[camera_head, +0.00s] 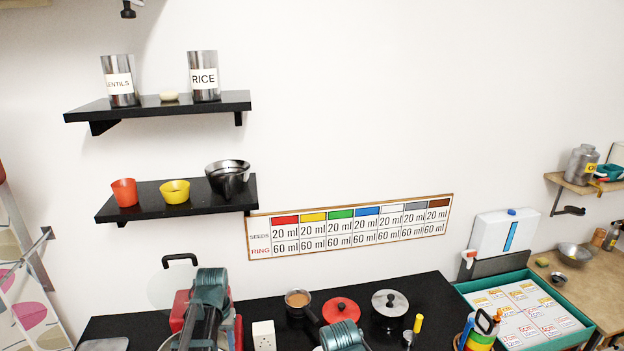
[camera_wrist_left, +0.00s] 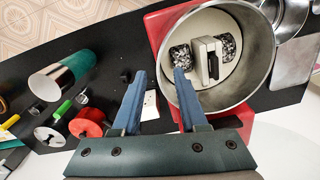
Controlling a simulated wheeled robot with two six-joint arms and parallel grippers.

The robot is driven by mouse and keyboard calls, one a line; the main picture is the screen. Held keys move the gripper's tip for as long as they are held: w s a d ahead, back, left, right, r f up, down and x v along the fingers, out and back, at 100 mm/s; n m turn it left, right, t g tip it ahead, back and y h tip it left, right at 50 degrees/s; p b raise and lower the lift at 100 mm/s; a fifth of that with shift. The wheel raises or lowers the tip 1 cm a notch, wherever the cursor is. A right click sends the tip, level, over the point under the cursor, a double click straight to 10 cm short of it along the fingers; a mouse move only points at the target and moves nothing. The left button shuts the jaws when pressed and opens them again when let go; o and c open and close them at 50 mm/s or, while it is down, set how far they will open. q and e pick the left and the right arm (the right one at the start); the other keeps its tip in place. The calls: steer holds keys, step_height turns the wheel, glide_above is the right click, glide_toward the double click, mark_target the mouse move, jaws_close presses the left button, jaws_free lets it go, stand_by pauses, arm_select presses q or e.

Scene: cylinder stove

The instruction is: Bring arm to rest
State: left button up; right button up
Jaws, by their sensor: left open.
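My left arm (camera_head: 205,300) reaches in at the lower left of the head view, over the black counter. Its fingertips are not visible there. In the left wrist view my left gripper (camera_wrist_left: 160,75) is open, with two blue fingers apart and nothing between them. Its right finger overlaps the rim of a metal pot (camera_wrist_left: 177,100). The pot sits on a red body (camera_wrist_left: 158,28) and holds a white disc with two dark speckled pieces and a pale block. A teal part of my right arm (camera_head: 343,335) shows at the bottom edge of the head view. Its gripper is out of view.
The black counter (camera_head: 420,290) holds a brown-filled pan (camera_head: 298,300), a red lid (camera_head: 341,310), a metal lid (camera_head: 390,302) and a white socket block (camera_head: 264,336). Two black shelves (camera_head: 230,103) with canisters and cups hang above. A green tray (camera_head: 520,275) stands right.

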arm_select(q)
steer(key=s+d+f+m+b, duration=0.2)
steer(key=s+d+f+b, duration=0.4)
steer(key=d, duration=0.3)
steer(key=s+d+f+m+b, duration=0.2)
steer(key=s+d+f+b, duration=0.3)
steer(key=s+d+f, duration=0.3)
steer(key=d, duration=0.2)
steer(key=shift+s+d+f+m+y+b, duration=0.15)
steer(key=shift+d+m+y+b, duration=0.15)
steer(key=shift+y+b, duration=0.1)
arm_select(e)
step_height(320, 180, down, 14)
steer(key=shift+f, duration=0.2)
